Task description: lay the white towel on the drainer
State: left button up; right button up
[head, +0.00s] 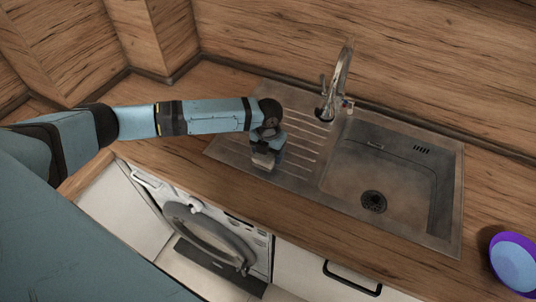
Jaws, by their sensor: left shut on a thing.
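The drainer (306,131) is the ridged metal area to the left of the sink basin. My left gripper (265,161) is over its left part, pointing down. It is shut on a small pale thing, which looks like the white towel (262,160). Most of the towel is hidden by the gripper, and I cannot tell whether it touches the drainer. My right gripper is not in view.
The empty sink basin (385,180) lies right of the drainer, with a tall tap (341,78) behind. A purple and blue bowl (514,262) is at the lower right. A washing machine (212,232) stands below the wooden worktop (180,158).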

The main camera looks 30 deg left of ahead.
pick_arm(q)
jog(key=shift+f, duration=0.9)
jog(key=o, duration=0.8)
jog(key=shift+f, duration=0.1)
notch_tip(320, 180, up, 11)
jog(key=shift+w+f+b, duration=0.1)
jog(key=shift+b, duration=0.8)
jog(key=shift+r, duration=0.75)
jog(key=shift+f, duration=0.1)
